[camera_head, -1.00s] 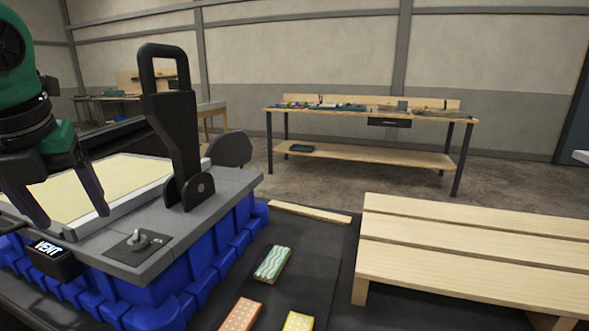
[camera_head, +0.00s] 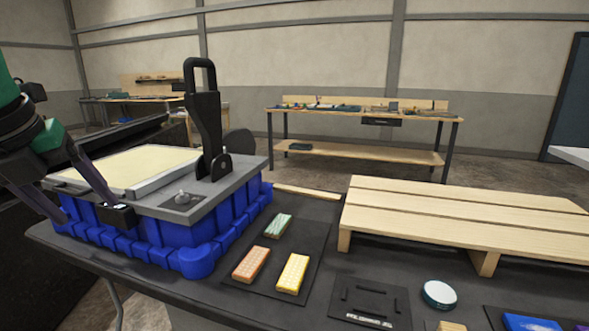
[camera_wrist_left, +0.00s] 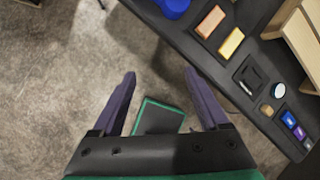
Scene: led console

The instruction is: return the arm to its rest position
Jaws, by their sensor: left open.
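My left gripper (camera_head: 90,211) comes in from the left in the head view, in front of the near left side of the console. Its two dark fingers are apart, with nothing between them. In the left wrist view the open fingers (camera_wrist_left: 159,74) hang over bare concrete floor, off the table's edge. The console has a grey top (camera_head: 225,180), a blue ribbed base (camera_head: 150,235), a pale panel (camera_head: 130,167), an upright black lever (camera_head: 203,110) and a small metal toggle (camera_head: 182,196). My right gripper is not in view.
On the dark table (camera_head: 235,302) lie green (camera_head: 278,225), orange (camera_head: 251,264) and yellow (camera_head: 293,273) blocks. A wooden slatted rack (camera_head: 440,220), a black tray (camera_head: 370,302) and a round white-rimmed disc (camera_head: 439,294) are to the right.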

